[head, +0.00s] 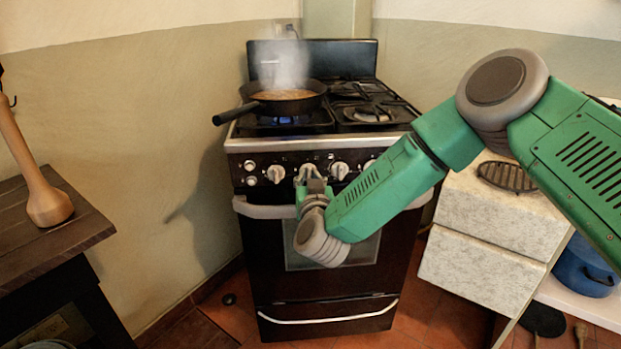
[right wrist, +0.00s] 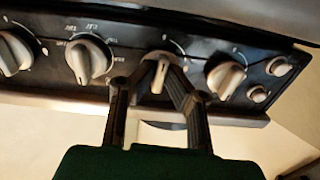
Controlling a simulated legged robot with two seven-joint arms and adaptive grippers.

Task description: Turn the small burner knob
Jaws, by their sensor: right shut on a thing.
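My right gripper (head: 312,181) is at the front panel of the black stove (head: 335,262). In the right wrist view the gripper (right wrist: 150,80) has its two dark fingers on either side of a whitish knob (right wrist: 160,72) and is shut on it. In the head view this knob (head: 304,172) is the second from the left, partly hidden by the gripper. Other knobs stand beside it, one to its left (head: 275,174) and one to its right (head: 339,171). The frames do not clearly show which burner the held knob serves. My left gripper is not in view.
An oven handle (head: 262,210) runs below the knobs. A wooden table (head: 60,235) stands left, a pale counter (head: 495,215) right.

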